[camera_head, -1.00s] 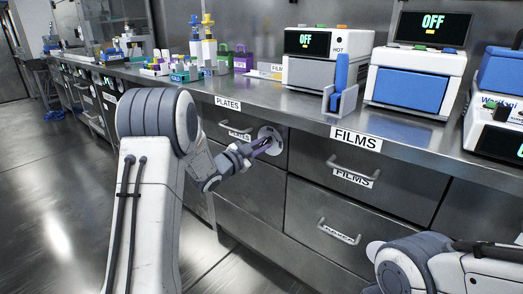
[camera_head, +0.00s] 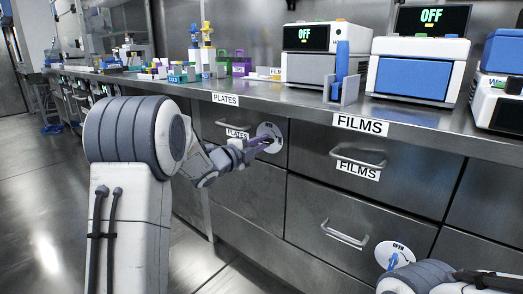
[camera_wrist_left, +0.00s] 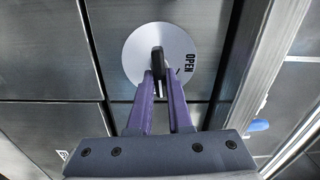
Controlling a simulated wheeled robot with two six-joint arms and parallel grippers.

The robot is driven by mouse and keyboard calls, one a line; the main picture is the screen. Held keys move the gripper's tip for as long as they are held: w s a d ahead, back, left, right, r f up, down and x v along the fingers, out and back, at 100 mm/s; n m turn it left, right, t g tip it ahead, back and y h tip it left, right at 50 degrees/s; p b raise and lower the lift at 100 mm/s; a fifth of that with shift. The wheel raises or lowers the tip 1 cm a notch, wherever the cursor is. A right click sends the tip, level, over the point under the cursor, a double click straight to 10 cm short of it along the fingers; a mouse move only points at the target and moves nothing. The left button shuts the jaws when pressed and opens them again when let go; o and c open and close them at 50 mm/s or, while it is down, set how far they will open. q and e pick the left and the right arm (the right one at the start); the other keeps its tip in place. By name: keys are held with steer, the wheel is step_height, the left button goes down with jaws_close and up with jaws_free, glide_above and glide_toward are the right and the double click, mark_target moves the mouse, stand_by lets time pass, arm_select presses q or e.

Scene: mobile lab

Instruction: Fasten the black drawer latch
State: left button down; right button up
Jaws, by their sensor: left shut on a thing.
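The black drawer latch (camera_wrist_left: 158,60) is a dark lever on a round pale disc marked OPEN in the left wrist view. In the head view its disc (camera_head: 270,132) is on the PLATES drawer front, at the drawer's right side. My left gripper (camera_head: 262,142) reaches the disc, and its purple fingers hide most of the lever there. In the left wrist view the fingers (camera_wrist_left: 159,80) are closed around the lever, which stands roughly along the finger direction. My right arm shows at the lower right, but its gripper is out of frame.
A blue latch (camera_head: 394,262) on a white OPEN disc sits on a lower drawer, close to my right arm. The FILMS drawer handle (camera_head: 358,158) projects nearby. The counter (camera_head: 300,100) above carries instruments and racks. Bare floor lies at the left.

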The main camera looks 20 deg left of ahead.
arm_select(q)
steer(key=shift+f+m+b, duration=0.1)
steer(key=shift+m+b, duration=0.25)
steer(key=shift+m, duration=0.15)
steer(key=c, duration=0.8)
jaws_free()
steer(key=shift+c, duration=0.2)
steer(key=p+v, duration=0.3)
steer(key=v, duration=0.7)
steer(key=shift+s, duration=0.25)
